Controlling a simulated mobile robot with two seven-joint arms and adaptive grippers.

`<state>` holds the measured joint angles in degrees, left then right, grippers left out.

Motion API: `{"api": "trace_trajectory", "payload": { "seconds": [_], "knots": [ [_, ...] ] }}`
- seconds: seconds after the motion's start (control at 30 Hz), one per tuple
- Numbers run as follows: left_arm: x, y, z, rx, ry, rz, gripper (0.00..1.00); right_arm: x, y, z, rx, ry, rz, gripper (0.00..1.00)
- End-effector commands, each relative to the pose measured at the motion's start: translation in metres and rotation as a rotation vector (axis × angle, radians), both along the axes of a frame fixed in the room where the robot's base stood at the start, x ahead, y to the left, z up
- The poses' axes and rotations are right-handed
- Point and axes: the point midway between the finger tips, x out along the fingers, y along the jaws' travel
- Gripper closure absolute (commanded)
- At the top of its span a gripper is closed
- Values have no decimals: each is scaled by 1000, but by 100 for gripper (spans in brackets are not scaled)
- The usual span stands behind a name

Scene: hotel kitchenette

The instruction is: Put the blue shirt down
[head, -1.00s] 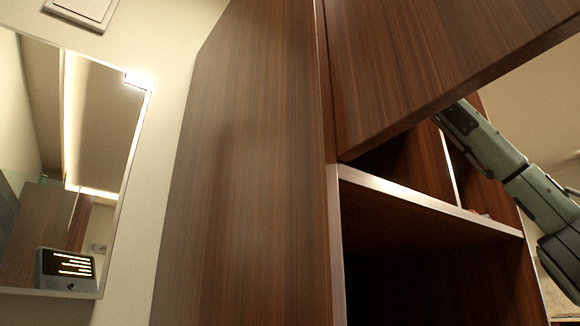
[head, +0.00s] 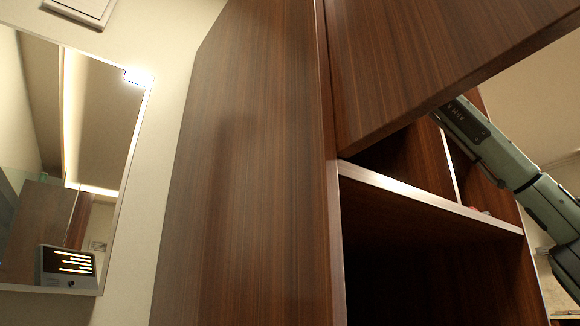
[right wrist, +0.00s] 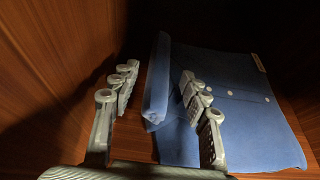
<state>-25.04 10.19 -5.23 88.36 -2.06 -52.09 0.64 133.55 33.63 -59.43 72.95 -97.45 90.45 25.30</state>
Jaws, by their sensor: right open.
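The blue shirt (right wrist: 245,115) lies folded on the wooden floor of a dark compartment in the right wrist view. A row of pale buttons runs across it, and its left edge is a raised, thick fold. My right gripper (right wrist: 159,74) is open, with one finger left of that fold and the other in front of the shirt. The fold shows between the fingers; I cannot tell whether either finger touches the cloth. In the head view the right gripper and the shirt are hidden behind the cabinet door. My left gripper is not in view.
The raised wooden cabinet door (head: 430,60) hangs over my right arm. A tall side panel (head: 250,170) stands left of the compartments. A pale-edged shelf (head: 430,204) bounds the upper compartment, with a small reddish thing at its right end. A wall mirror (head: 95,150) is at left.

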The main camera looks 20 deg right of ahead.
Motion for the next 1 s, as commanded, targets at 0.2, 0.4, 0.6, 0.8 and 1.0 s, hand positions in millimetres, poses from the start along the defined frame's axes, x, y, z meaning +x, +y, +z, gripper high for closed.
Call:
{"api": "trace_trajectory", "payload": {
  "seconds": [0.2, 0.4, 0.6, 0.8, 1.0],
  "knots": [
    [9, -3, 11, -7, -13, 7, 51, -32, -12, 15, 3, -4, 1, 54],
    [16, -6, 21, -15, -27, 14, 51, -54, -20, 25, 0, -3, 0, 54],
    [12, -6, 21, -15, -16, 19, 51, -60, -22, 27, 0, -2, 0, 54],
    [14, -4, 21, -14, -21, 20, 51, -60, -22, 27, 1, -2, 1, 54],
    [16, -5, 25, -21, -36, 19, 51, -48, -18, 32, 41, -10, 42, 54]
  ]
}}
